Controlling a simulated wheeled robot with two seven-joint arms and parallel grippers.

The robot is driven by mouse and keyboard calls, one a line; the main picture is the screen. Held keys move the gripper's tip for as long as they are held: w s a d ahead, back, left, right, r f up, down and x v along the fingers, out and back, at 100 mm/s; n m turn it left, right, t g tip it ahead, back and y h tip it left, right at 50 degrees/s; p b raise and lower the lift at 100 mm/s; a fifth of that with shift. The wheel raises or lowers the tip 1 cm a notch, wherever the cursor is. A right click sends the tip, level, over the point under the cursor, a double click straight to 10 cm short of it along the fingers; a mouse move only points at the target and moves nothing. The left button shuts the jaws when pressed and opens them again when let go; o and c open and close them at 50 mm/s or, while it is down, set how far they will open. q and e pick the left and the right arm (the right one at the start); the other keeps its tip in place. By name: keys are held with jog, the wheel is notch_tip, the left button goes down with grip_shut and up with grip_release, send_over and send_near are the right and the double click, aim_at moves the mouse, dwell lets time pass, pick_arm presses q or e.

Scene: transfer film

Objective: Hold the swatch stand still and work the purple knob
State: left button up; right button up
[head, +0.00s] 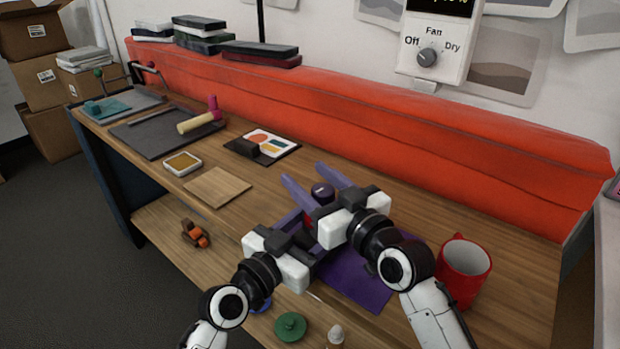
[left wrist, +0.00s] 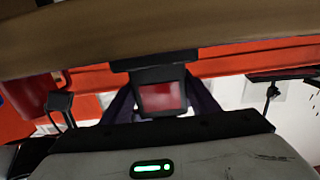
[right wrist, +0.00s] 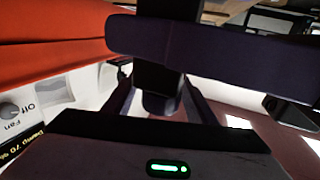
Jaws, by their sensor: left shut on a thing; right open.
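The purple knob (head: 322,191) shows in the head view between the two spread fingers of my right gripper (head: 304,173). The right gripper is open; I cannot tell whether either finger touches the knob. My left gripper (head: 301,224) is just below it in the picture, shut on the swatch stand. Only a small red part of the stand (head: 308,219) shows there, the rest hidden by the grippers. In the left wrist view the stand appears as a dark frame with a red panel (left wrist: 162,97) between the fingers. The right wrist view shows dark parts close up, hard to tell apart.
A purple sheet (head: 352,282) lies under the arms, with a red mug (head: 464,268) to the right. A green lidded thing (head: 290,326) is near the front. A swatch card (head: 262,146) and wooden board (head: 217,187) lie left. A red padded roll (head: 380,125) runs behind.

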jog(key=c, duration=1.1)
jog(key=shift+o, duration=0.2)
jog(key=shift+s+a+n+g+y, duration=0.2)
jog(key=shift+a+n+g+y, duration=0.1)
jog(key=shift+n+g+y, duration=0.45)
jog(key=shift+y, duration=0.25)
jog(key=o, duration=1.1)
jog(key=shift+c, duration=0.2)
jog(key=shift+d, duration=0.1)
